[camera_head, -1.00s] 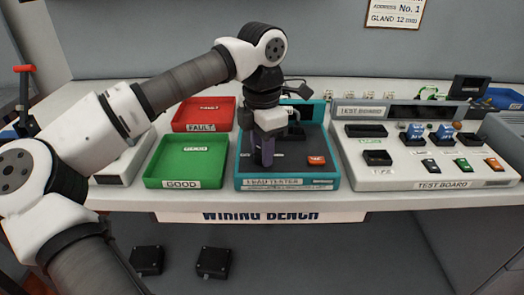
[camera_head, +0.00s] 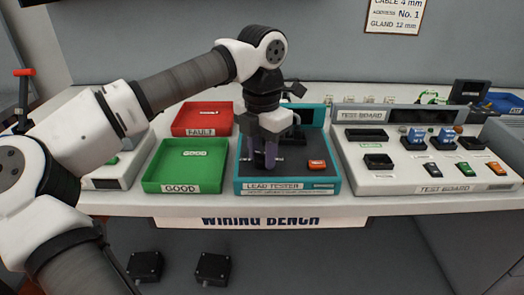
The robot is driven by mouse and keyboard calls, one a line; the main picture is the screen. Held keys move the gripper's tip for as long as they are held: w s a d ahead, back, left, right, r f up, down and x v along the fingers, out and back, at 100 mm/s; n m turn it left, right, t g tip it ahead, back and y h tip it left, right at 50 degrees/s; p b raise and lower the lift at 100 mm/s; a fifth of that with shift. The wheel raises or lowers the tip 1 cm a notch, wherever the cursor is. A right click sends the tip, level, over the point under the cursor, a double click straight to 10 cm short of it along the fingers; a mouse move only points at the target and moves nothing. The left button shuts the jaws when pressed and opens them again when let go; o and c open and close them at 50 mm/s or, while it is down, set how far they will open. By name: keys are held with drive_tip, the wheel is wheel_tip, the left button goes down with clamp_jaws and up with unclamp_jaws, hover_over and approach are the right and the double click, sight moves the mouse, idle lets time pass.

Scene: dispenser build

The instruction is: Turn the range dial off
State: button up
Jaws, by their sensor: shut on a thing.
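My gripper (camera_head: 264,158) points down over the left part of the teal lead tester (camera_head: 262,186), in the middle of the bench. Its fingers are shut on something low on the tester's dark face. That is where a range dial could sit, but the fingers hide the held part, so I cannot see a dial or its setting. An orange button or switch (camera_head: 317,165) shows on the tester's right side, apart from the fingers.
A red FAULT tray (camera_head: 203,131) and a green GOOD tray (camera_head: 180,188) stand left of the tester. A grey test board (camera_head: 430,185) with sockets and coloured switches stands close on the right. The bench front edge (camera_head: 290,208) is clear.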

sight(262, 153)
drive_tip(key=o, duration=1)
drive_tip(key=shift+c, duration=0.2)
drive_tip(key=shift+r, duration=0.1)
wheel_tip(262, 153, up, 14)
drive_tip(key=shift+p, duration=0.35)
drive_tip(key=shift+f, duration=0.2)
